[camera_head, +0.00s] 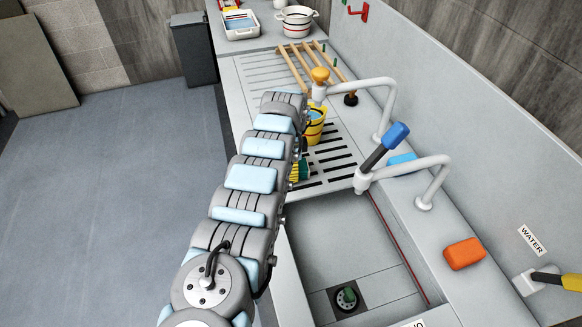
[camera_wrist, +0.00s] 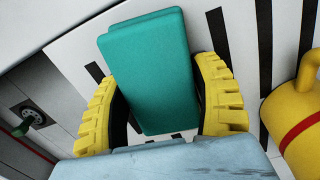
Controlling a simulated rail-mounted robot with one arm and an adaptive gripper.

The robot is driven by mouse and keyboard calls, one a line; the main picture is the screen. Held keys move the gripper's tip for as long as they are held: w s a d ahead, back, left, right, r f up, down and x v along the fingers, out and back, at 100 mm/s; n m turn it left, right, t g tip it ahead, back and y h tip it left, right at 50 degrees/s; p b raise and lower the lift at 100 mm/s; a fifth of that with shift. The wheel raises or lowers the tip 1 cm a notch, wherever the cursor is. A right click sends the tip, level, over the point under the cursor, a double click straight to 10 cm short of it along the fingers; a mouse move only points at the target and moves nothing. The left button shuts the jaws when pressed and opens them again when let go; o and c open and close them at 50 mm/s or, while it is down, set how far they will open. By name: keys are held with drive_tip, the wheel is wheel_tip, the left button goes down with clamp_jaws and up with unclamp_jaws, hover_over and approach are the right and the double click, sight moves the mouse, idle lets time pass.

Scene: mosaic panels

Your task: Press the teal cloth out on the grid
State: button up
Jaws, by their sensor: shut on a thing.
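The teal cloth (camera_wrist: 150,75) shows in the wrist view as a folded, block-like pad. It lies between the two yellow ribbed fingers of my gripper (camera_wrist: 157,72), which is shut on it. Behind it is the white grid with dark slots (camera_wrist: 262,60). I cannot tell whether the cloth touches the grid. In the head view the slotted grid (camera_head: 343,160) lies beyond the sink, and only a bit of my gripper (camera_head: 299,171) shows past my arm, low over the grid's left side. The cloth is mostly hidden there.
A yellow bucket with a red band (camera_head: 315,125) stands on the grid, close to my gripper's right in the wrist view (camera_wrist: 297,125). Two taps (camera_head: 388,97) arch over the right side. The sink (camera_head: 345,245) lies nearer, with a wooden rack (camera_head: 300,66) farther back.

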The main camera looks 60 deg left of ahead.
drive_tip(key=shift+r+p, duration=3.3)
drive_tip(key=shift+r, duration=0.15)
